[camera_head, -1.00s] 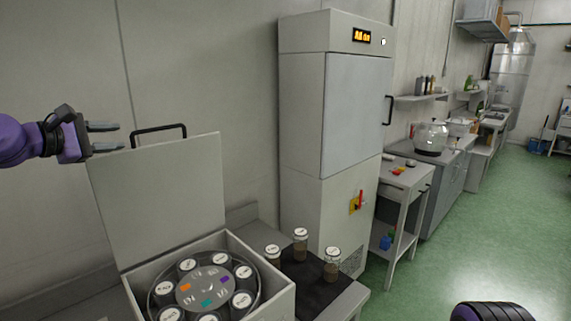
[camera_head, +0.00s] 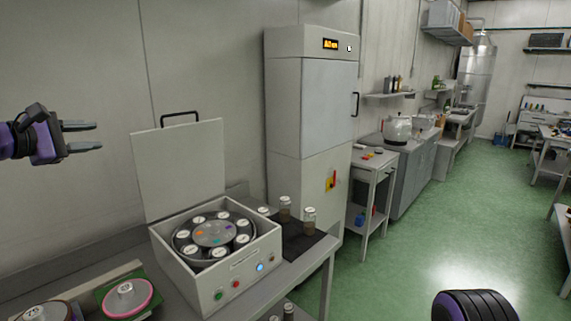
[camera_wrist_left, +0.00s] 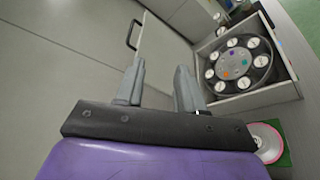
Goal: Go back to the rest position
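My left gripper (camera_head: 82,137) is held in the air at the left of the head view, in front of the wall and left of the raised lid (camera_head: 178,165). Its two fingers are apart with nothing between them. The left wrist view also shows the open fingers (camera_wrist_left: 158,88). Below and to the right stands an open centrifuge (camera_head: 245,265), its rotor (camera_head: 214,233) holding several white-capped jars. My right arm shows only as a dark ribbed part at the bottom right; its gripper is out of view.
Several capped jars (camera_head: 310,221) stand on a dark mat beside the centrifuge. A pink-rimmed disc (camera_head: 127,298) lies on a green plate at the bench's left. A tall grey cabinet (camera_head: 312,110) and a small side table (camera_head: 372,172) stand behind. The green floor (camera_head: 440,215) at right is clear.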

